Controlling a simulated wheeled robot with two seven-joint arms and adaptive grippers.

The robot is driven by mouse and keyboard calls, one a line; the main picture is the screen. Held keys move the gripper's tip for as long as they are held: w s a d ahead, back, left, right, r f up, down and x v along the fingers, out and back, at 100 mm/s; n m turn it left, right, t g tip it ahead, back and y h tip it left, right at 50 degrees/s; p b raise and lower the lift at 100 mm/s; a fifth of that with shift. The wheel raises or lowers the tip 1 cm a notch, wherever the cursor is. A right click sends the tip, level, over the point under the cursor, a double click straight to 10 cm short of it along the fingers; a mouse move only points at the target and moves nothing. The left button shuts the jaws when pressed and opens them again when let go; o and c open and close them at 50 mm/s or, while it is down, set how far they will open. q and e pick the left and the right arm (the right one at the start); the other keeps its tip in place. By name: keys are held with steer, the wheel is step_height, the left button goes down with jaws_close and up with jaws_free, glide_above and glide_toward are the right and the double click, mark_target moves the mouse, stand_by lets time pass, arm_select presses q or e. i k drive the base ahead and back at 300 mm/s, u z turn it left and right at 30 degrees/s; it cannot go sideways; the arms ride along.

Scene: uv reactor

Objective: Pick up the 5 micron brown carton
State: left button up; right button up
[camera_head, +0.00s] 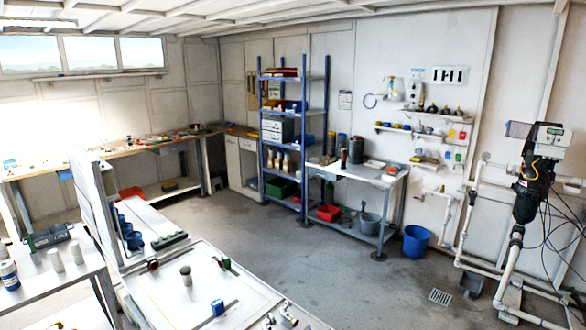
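I cannot make out a carton marked 5 micron in the camera_head view; no label is readable at this distance. Small boxes and bins sit on the blue shelving rack (327,95) at the back wall, among them a grey box (277,129) on a middle shelf and reddish-brown flat items (285,72) on the top shelf. Whether one of them is the brown carton I cannot tell. Neither of my grippers is in view.
A white-topped table (150,290) with small parts stands in front. A workbench (130,150) runs along the left and back walls. A metal table (385,178), blue bucket (416,242) and piping (512,262) stand at right. The middle floor (290,245) is clear.

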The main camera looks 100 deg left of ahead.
mark_target(278, 163)
steer(key=i, duration=0.7)
steer(key=u, duration=1.95)
steer(key=i, duration=3.15)
steer(key=u, duration=2.5)
steer(key=i, duration=3.85)
